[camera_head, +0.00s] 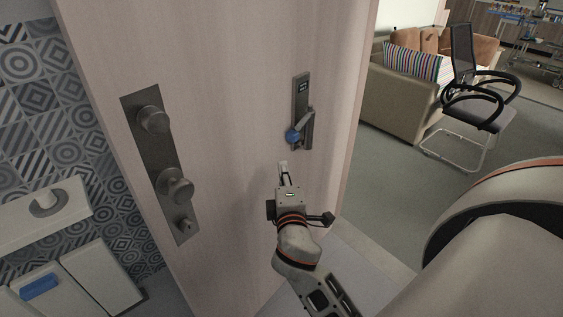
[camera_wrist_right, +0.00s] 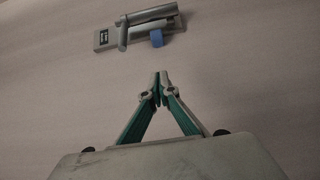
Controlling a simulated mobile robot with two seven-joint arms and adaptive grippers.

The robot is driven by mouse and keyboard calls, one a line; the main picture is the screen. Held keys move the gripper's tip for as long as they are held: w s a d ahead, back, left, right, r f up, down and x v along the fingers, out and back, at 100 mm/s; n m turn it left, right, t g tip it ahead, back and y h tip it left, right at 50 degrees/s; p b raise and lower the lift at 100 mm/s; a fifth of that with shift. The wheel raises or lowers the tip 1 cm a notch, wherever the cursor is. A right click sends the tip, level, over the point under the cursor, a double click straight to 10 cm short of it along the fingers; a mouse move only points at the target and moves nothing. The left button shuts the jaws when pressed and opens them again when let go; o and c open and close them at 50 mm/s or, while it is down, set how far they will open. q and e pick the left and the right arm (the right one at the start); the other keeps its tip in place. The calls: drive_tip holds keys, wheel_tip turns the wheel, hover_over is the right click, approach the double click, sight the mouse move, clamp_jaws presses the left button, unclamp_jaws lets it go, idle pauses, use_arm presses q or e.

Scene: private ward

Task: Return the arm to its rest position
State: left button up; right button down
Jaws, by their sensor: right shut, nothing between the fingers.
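My right gripper (camera_head: 283,165) is in front of the pale wooden door (camera_head: 235,60), just below the door's lever handle plate (camera_head: 301,95). In the right wrist view my right gripper (camera_wrist_right: 157,76) has its fingertips together with nothing between them. The handle plate (camera_wrist_right: 105,38), with a lever and a blue part (camera_wrist_right: 157,38), is beyond the fingertips in that view, apart from them. The blue part (camera_head: 292,137) also shows in the head view. My left gripper is not in view.
A dark plate with knobs (camera_head: 160,160) is on the door's left side. Patterned tiles and a white shelf (camera_head: 45,213) are at left. Beyond the door's right edge are a sofa (camera_head: 398,98), a black office chair (camera_head: 477,105) and clear grey floor (camera_head: 385,190).

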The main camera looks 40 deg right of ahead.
drive_tip(key=shift+s+a, duration=0.15)
drive_tip(key=shift+s, duration=0.15)
drive_tip(key=s+a+f+m+g+y, duration=0.1)
drive_tip(key=s+a+f+y, duration=0.2)
drive_tip(key=f, duration=0.5)
drive_tip(key=s+a+f+m+y, duration=0.1)
drive_tip(key=a+f+y, duration=0.2)
drive_tip(key=a+f, duration=0.35)
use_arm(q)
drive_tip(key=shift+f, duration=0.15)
use_arm(e)
drive_tip(key=s+a+f+m+g+y, duration=0.2)
drive_tip(key=s+a+f+m, duration=0.1)
drive_tip(key=s+f, duration=0.4)
drive_tip(key=s+a+f+m+g+y, duration=0.2)
drive_tip(key=s+a+f+y, duration=0.1)
drive_tip(key=s+f, duration=0.4)
wheel_tip(320, 180, down, 3)
drive_tip(key=shift+s+a+r+m+y, duration=0.15)
drive_tip(key=shift+s+m+y, duration=0.15)
drive_tip(key=shift+s+m, duration=0.1)
idle(1.0)
